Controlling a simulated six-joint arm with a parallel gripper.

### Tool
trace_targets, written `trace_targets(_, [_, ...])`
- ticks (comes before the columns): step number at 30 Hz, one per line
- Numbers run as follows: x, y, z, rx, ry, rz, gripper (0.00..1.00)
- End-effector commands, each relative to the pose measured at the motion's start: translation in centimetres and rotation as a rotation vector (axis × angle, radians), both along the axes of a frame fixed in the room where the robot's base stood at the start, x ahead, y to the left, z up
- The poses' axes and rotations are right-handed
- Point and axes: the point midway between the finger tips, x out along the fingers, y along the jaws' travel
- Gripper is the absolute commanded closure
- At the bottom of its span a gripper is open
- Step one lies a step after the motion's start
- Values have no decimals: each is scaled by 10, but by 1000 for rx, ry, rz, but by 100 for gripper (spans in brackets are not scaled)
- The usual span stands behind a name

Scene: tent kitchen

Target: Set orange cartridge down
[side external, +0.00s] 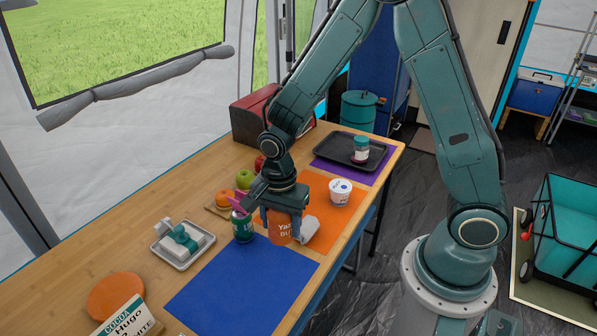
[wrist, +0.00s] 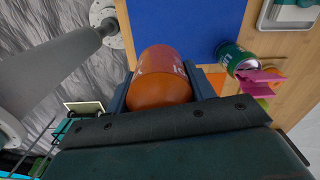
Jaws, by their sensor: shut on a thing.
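My gripper (side external: 282,220) is shut on the orange cartridge (side external: 284,232), a short cylinder with white lettering. It is low over the table, near the border of the orange mat (side external: 318,188) and the blue mat (side external: 240,285). I cannot tell whether its underside touches anything. In the wrist view, the cartridge (wrist: 162,75) lies between the two blue fingers of my gripper (wrist: 165,90), with the blue mat (wrist: 188,25) beyond it.
A white tub (side external: 340,192) stands on the orange mat. The blue mat is clear.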

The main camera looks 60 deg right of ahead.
Motion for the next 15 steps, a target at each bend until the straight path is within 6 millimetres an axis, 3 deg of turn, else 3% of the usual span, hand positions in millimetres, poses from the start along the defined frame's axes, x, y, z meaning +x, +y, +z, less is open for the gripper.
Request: trace_targets(15, [0, 0, -76, 0, 3, 0, 75])
